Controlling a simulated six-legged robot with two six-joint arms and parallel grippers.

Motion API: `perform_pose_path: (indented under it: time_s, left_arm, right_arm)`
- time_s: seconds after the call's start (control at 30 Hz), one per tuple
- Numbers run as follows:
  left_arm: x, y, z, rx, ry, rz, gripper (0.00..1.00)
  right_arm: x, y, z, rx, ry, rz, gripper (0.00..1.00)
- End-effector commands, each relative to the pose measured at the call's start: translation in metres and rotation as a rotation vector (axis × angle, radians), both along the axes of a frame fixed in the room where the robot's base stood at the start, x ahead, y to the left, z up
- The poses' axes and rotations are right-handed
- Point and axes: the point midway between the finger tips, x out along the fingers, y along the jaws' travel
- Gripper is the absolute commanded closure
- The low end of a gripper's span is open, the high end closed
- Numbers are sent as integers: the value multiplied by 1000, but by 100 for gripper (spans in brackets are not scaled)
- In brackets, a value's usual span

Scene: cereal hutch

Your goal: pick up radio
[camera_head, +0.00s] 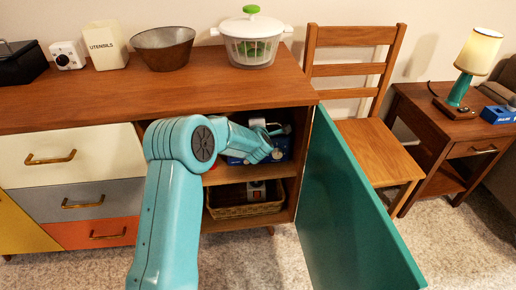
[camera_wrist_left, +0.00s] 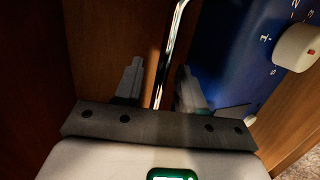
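The radio is a blue box (camera_head: 282,148) on the upper shelf of the open cabinet, partly hidden behind my left arm. In the left wrist view its blue face (camera_wrist_left: 235,50) carries a white knob (camera_wrist_left: 297,47), and a shiny metal handle (camera_wrist_left: 168,45) runs up beside it. My left gripper (camera_head: 274,131) reaches into the cabinet at the radio. In the left wrist view my left gripper (camera_wrist_left: 159,88) is open, with the handle passing between its two fingers. Contact with the handle cannot be told. My right gripper is not in view.
The green cabinet door (camera_head: 350,215) stands open to the right of the opening. A wicker basket (camera_head: 245,208) sits on the lower shelf. A wooden chair (camera_head: 375,150) is beyond the door.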

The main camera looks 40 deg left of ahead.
Motion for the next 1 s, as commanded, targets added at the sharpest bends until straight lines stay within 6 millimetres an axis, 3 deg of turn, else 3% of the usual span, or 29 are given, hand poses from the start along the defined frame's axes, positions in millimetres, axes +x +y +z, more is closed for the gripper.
perform_pose_path:
  time_s: [0.17, 0.3, 1.0]
  left_arm:
    - [0, 0, 0, 0, 0, 0, 60]
    - [0, 0, 0, 0, 0, 0, 100]
    - [0, 0, 0, -1, -1, 1, 100]
  right_arm:
    - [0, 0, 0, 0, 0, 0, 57]
    - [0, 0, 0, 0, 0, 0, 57]
    - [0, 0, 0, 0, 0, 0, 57]
